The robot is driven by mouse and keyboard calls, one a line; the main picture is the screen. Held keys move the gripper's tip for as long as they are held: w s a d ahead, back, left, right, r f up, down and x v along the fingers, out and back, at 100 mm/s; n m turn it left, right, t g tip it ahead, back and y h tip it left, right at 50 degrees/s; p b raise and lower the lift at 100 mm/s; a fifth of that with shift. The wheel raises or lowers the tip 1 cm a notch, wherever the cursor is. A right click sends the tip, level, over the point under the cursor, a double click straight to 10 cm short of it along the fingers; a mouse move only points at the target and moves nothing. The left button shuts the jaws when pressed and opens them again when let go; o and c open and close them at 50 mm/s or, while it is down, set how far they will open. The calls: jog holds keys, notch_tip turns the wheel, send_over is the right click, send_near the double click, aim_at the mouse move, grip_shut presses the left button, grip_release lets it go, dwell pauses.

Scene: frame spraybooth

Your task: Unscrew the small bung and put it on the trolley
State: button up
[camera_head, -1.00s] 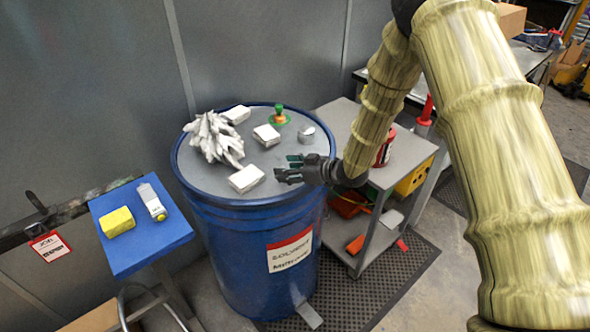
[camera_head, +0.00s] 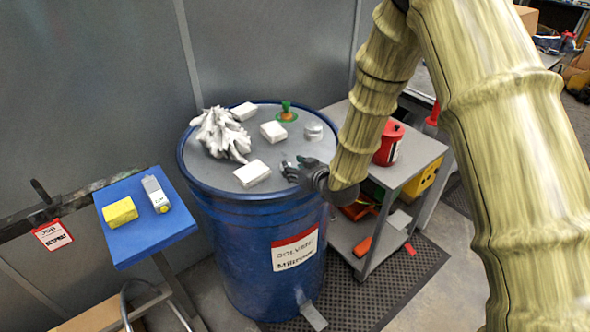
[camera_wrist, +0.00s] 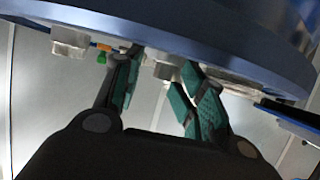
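A blue drum (camera_head: 262,265) stands upright, its grey lid (camera_head: 225,180) carrying several things. A short grey-white cylinder (camera_head: 313,132) sits near the lid's right rim, and a green knob on an orange and green base (camera_head: 286,111) sits near the back. I cannot tell which of these, if either, is the small bung. My gripper (camera_head: 291,167) is over the front right of the lid, apart from both. The wrist view shows its green-padded fingers (camera_wrist: 162,72) apart, with nothing clearly held. The grey trolley (camera_head: 418,160) stands right of the drum, partly behind my arm.
White blocks (camera_head: 254,172) and a crumpled white glove-like bundle (camera_head: 222,136) lie on the lid. A red can (camera_head: 389,144) stands on the trolley top. A blue stand (camera_head: 150,238) at left holds a yellow block (camera_head: 120,212) and a grey bottle (camera_head: 155,194).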

aim_at(282, 181)
jog(key=shift+s+a+m+t+h+b, duration=0.25)
jog(key=shift+m+t+h, duration=0.15)
jog(key=shift+m+h, duration=0.5)
jog(key=shift+s+a+m+t+h+b, duration=0.15)
jog(key=shift+a+m+t+h, duration=0.2)
jog(key=shift+m+h, duration=0.5)
jog(key=shift+h, duration=0.25)
jog(key=shift+s+a+m+t+h, duration=0.1)
jog(key=shift+a+m+t+h, duration=0.1)
jog(key=shift+m+h, duration=0.4)
jog(key=shift+s+a+m+t+h, duration=0.1)
jog(key=shift+a+m+h, duration=0.1)
jog(key=shift+m+h, duration=0.35)
jog(key=shift+a+m+h+p, duration=0.2)
jog(key=shift+m+h+p, duration=0.2)
jog(key=shift+m+h, duration=0.25)
jog(key=shift+a+m+h+p, duration=0.15)
jog(key=shift+m+h+p, duration=0.3)
jog(key=shift+h, duration=0.25)
